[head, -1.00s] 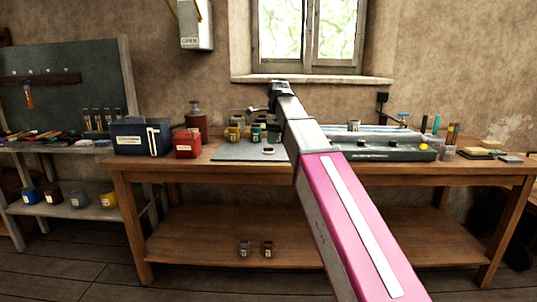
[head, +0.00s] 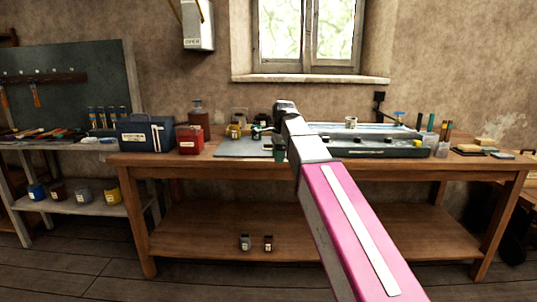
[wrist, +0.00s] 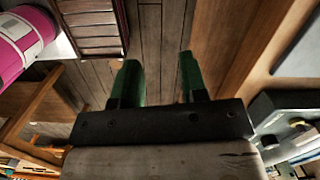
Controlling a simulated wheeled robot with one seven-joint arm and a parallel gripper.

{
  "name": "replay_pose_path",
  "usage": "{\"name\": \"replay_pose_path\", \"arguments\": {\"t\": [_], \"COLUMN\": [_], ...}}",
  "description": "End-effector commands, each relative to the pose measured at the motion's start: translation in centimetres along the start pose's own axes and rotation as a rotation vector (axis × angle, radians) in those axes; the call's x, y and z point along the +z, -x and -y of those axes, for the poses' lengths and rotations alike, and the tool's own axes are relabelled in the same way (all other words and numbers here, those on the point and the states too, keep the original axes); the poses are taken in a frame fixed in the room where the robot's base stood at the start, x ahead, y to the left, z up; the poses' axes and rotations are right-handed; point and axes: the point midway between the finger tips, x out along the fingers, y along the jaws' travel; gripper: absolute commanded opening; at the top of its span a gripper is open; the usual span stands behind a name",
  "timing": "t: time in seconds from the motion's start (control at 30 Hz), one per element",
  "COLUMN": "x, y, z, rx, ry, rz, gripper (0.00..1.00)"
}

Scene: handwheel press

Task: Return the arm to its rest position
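My arm, with its pink and white links, reaches up the middle of the head view toward the workbench. My gripper (wrist: 160,80) shows in the wrist view with its two green fingers spread apart and nothing between them. In the head view the gripper (head: 279,147) hangs down by the bench's front edge, partly hidden by my arm. It holds nothing.
The wooden workbench (head: 210,167) carries a blue box (head: 140,135), a red box (head: 189,140), a grey mat (head: 232,149) and a long grey press bed (head: 395,151). Small jars stand on the shelf (head: 75,205) at left. The floor in front is clear.

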Motion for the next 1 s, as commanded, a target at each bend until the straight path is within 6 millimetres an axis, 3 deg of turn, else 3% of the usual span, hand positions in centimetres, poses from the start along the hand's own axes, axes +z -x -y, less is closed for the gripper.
{"name": "replay_pose_path", "arguments": {"t": [0.17, 0.47, 0.7, 1.0], "x": [-2.0, -6.8, -10.2, -13.8], "y": [-4.6, -15.2, -22.7, -30.7], "z": [-1.3, -5.2, -9.6, -16.2], "rx": [0.005, 0.015, 0.032, 0.062], "ry": [0.125, 0.464, 0.749, 1.112], "rz": [-0.01, -0.034, -0.051, -0.068], "gripper": [0.4, 0.4, 0.4, 0.4]}}
